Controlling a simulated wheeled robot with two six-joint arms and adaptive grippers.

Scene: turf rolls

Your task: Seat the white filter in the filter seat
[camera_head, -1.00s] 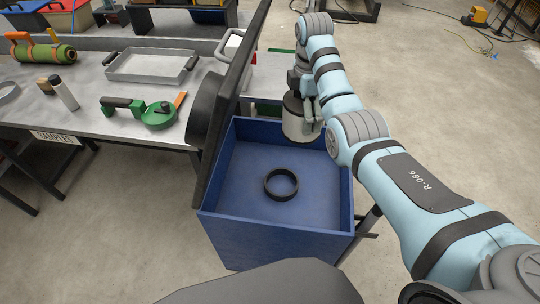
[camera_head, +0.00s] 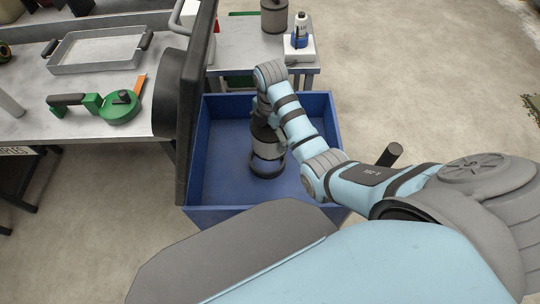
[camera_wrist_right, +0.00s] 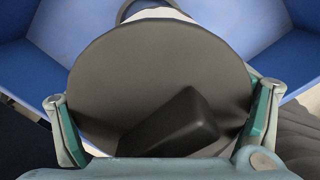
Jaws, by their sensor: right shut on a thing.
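The white filter (camera_head: 267,144) has a pale body and a dark round cap, and it hangs roughly upright in the blue box. My right gripper (camera_head: 264,115) is shut on its cap. In the right wrist view the cap (camera_wrist_right: 140,75) with its dark raised block sits between my two fingers. The filter seat, a black ring (camera_head: 266,171), is on the box floor. The filter overlaps its far part in the head view. In the wrist view an arc of the ring shows past the filter's edge, so the two look offset. I cannot tell whether they touch. My left gripper is not in view.
The blue box (camera_head: 225,215) has upright walls around the seat, and a tall dark lid (camera_head: 193,115) stands along its left side. A workbench with a tray (camera_head: 97,55) and a green tool (camera_head: 120,108) is at left. A small table behind holds a canister (camera_head: 274,16) and a bottle.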

